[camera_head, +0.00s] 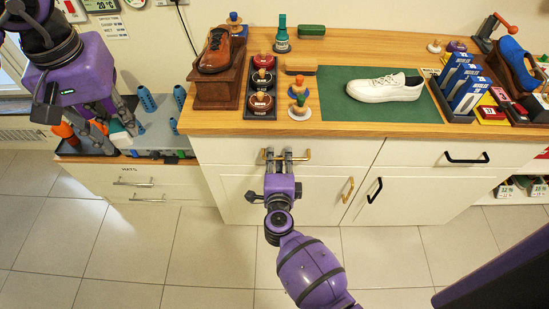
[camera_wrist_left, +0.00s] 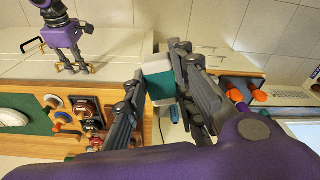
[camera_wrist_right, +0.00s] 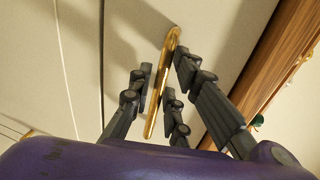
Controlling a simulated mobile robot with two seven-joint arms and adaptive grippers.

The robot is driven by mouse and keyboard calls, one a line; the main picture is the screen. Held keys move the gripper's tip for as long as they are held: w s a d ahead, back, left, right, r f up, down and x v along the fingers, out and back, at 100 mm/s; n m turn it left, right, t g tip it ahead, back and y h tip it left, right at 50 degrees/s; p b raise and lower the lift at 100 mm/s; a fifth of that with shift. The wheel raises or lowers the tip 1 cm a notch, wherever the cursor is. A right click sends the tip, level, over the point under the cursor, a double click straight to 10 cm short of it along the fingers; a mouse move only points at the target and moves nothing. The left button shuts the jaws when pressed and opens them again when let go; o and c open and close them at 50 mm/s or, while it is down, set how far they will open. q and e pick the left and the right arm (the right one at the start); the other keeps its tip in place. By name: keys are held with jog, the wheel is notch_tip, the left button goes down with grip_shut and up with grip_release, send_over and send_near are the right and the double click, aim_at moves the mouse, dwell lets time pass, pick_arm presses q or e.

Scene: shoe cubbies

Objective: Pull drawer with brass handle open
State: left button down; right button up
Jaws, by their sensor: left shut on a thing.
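The drawer (camera_head: 325,149) in the white cabinet front has a horizontal brass handle (camera_head: 306,155); its front looks flush. My right gripper (camera_head: 287,153) is at this handle. In the right wrist view the brass handle (camera_wrist_right: 154,110) runs between the spread fingers of my right gripper (camera_wrist_right: 163,85), with gaps still visible, so it looks open around the bar. My left gripper (camera_head: 108,127) is at the left, above the low shelf. In the left wrist view it (camera_wrist_left: 160,85) is shut on a teal and white block (camera_wrist_left: 160,84); this block is hard to make out in the head view.
A vertical brass handle (camera_head: 347,190) is on the door below. The drawer to the right has a black handle (camera_head: 466,158). The wooden countertop (camera_head: 335,125) above carries a white shoe (camera_head: 385,88), a brown shoe (camera_head: 215,50) and polish tins. The tiled floor (camera_head: 120,250) in front looks clear.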

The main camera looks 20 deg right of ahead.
grip_shut()
jog(key=shift+s, duration=0.15)
